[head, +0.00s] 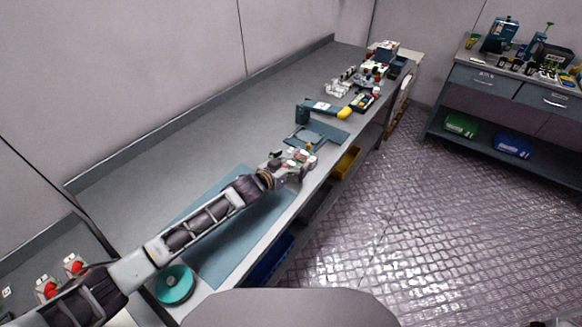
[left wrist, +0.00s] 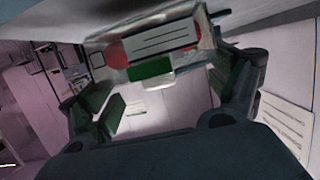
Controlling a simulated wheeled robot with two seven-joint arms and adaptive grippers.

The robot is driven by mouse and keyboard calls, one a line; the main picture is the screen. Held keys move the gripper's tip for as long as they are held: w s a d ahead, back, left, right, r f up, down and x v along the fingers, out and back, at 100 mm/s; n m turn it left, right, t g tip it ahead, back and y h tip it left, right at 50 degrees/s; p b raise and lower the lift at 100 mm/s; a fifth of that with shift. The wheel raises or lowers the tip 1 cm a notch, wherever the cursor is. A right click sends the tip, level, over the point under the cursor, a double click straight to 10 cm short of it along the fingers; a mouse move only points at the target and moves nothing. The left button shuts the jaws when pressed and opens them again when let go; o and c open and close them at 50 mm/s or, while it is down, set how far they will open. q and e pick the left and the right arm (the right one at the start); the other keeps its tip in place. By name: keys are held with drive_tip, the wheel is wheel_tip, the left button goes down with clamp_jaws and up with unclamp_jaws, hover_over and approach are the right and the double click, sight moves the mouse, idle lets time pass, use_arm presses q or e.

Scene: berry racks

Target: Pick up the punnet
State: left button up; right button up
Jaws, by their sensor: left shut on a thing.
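The punnet (left wrist: 160,45) is a clear box with red contents, a white label and a green patch, at the upper middle of the left wrist view. In the head view it is a small pale, red and green thing (head: 301,157) by the bench's front edge. My left gripper (head: 289,165) is at the punnet and shut on it. The fingers also show in the left wrist view (left wrist: 172,88), on either side below the label. I cannot tell whether the punnet touches the bench. My right gripper is not in view.
The long grey bench (head: 150,165) runs along the wall. A blue-grey mat (head: 232,238) lies under my arm. A scale-like device (head: 312,135) and a yellow-ended tool (head: 344,112) are beyond the punnet. A teal disc (head: 174,284) is at the near end. The floor at right is clear.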

use_arm(q)
drive_tip(key=shift+r, duration=4.3)
